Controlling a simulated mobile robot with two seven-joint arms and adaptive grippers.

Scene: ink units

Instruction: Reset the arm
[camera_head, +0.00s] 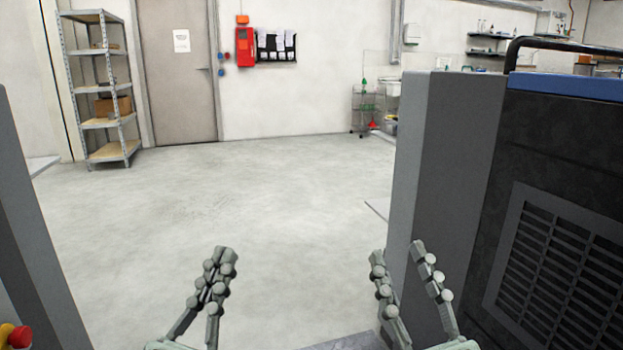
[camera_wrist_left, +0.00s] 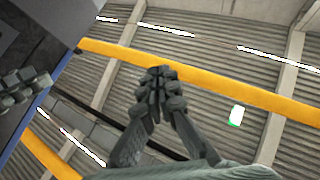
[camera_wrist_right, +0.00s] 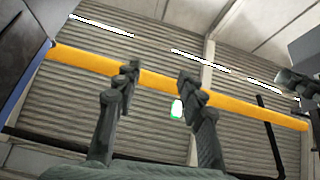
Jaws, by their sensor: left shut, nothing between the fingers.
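My left gripper (camera_head: 222,262) stands upright at the bottom of the head view, left of the middle. Its fingers meet and hold nothing; the closed fingertips (camera_wrist_left: 158,78) also show in the left wrist view. My right gripper (camera_head: 397,254) stands upright to the right of it, with a gap between its two fingers. The right wrist view shows these fingers (camera_wrist_right: 160,76) apart and empty. Both wrist views look up at the ceiling. No object is at either gripper.
A large dark machine (camera_head: 480,160) with a vent grille stands close on the right, near my right gripper. A grey panel (camera_head: 30,230) is close on the left. Open floor (camera_head: 230,200) lies ahead. A metal shelf (camera_head: 110,122), a door (camera_head: 178,75) and a red box (camera_head: 244,46) are at the back wall.

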